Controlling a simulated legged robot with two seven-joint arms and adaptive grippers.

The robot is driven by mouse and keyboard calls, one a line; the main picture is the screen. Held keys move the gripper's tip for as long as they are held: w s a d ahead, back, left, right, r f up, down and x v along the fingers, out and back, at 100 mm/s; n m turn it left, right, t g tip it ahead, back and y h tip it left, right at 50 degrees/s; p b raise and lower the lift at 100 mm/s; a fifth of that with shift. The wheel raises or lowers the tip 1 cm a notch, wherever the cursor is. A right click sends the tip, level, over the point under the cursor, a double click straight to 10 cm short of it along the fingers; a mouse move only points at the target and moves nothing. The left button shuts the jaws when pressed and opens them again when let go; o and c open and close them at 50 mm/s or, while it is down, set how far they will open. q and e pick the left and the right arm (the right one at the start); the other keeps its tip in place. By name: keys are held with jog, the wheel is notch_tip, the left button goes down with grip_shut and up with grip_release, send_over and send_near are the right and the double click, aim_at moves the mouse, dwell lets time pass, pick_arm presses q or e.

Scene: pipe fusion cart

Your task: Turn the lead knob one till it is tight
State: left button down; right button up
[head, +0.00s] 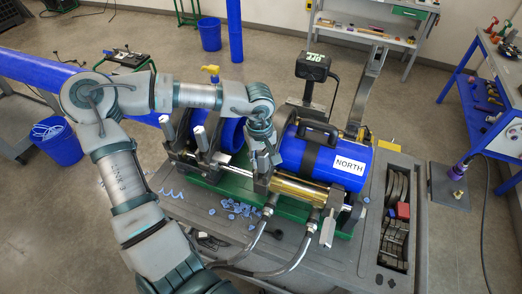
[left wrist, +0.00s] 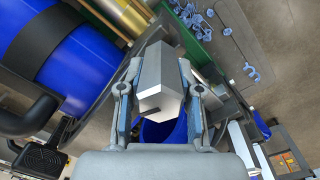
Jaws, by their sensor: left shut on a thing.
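The gripper hides this knob in the head view. Other silver knobs stand upright on the left clamp, one of them near its front (head: 200,138). A further grey knob (head: 328,230) hangs at the right front. My right gripper is not in view.
A black-handled clamp (head: 318,132) crosses the pipe. Hoses (head: 290,262) curve along the front. Blue shavings (head: 238,208) lie on the cart. A tray of dark inserts (head: 396,215) is at the right. A black box on a post (head: 312,66) stands behind.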

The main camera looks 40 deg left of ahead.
pick_arm(q)
jog(key=shift+m, duration=0.3)
jog(key=shift+d+m, duration=0.1)
jog(key=shift+m, duration=1.4)
jog(key=shift+m, duration=0.7)
jog(key=shift+w+d+m, duration=0.1)
jog(key=shift+m, duration=0.7)
